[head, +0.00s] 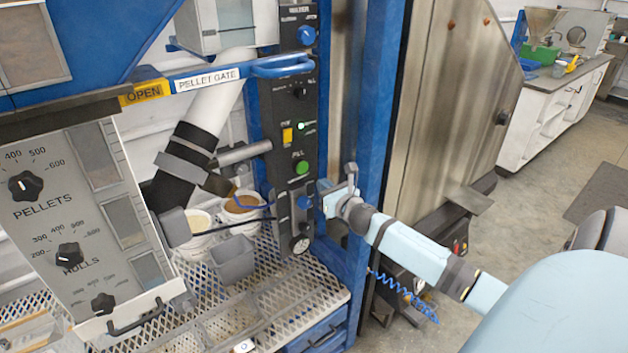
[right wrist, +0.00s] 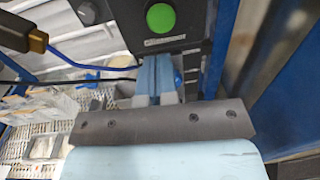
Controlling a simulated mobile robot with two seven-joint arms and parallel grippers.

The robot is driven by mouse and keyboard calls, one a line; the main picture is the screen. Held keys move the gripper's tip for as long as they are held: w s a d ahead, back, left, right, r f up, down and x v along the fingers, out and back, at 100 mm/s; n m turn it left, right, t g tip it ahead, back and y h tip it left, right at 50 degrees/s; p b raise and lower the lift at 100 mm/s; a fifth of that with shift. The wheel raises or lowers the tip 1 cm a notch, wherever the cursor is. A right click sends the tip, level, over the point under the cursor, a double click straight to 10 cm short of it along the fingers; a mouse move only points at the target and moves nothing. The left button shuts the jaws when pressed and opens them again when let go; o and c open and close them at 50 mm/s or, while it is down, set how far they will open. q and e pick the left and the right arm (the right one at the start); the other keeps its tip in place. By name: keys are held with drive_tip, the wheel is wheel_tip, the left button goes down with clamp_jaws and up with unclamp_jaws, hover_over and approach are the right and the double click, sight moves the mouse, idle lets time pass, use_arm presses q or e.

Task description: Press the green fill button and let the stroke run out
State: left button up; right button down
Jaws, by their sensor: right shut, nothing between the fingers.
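The green fill button (head: 301,167) is on the dark upright control panel (head: 290,110), under a small lit green lamp and a yellow switch. In the right wrist view the green button (right wrist: 161,18) shows near the top, round and unobstructed. My right gripper (head: 322,188) is at the panel's right edge, a little below and right of the button. In the right wrist view its two blue fingers (right wrist: 155,62) are shut together and empty, with their tips below the button; I cannot tell whether they touch the panel. My left gripper is not in view.
A blue post (head: 378,110) stands right beside my right gripper. Below the panel, a mesh shelf (head: 320,285) holds a grey bin (head: 233,262) and two white buckets. A blue PELLET GATE handle (head: 283,66) sticks out above. Open floor lies to the right.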

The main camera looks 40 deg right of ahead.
drive_tip(key=s, duration=0.4)
drive_tip(key=shift+a+r, duration=0.1)
drive_tip(key=shift+a, duration=0.25)
drive_tip(key=shift+a, duration=0.1)
drive_tip(key=s+a+f+m+g+y+p, duration=0.1)
drive_tip(key=s+a+f+m+g+p, duration=0.15)
drive_tip(key=s+a+f+m, duration=0.4)
drive_tip(key=s+a+f+m+g+y+p, duration=0.1)
drive_tip(key=s+a+f+m+y+p, duration=0.2)
drive_tip(key=a+m, duration=0.55)
drive_tip(key=s+a+f+m+g+y+p, duration=0.1)
drive_tip(key=s+a+m+p, duration=0.1)
drive_tip(key=s+a+m, duration=0.5)
drive_tip(key=s+a+m+g+y+p, duration=0.1)
drive_tip(key=s+a+m+g+p, duration=0.1)
drive_tip(key=s+a+m, duration=0.5)
drive_tip(key=a+m, duration=0.2)
drive_tip(key=a, duration=0.3)
drive_tip(key=shift+s+a+f+p, duration=0.25)
drive_tip(key=shift+s+f+p, duration=0.1)
drive_tip(key=shift+s+p, duration=0.05)
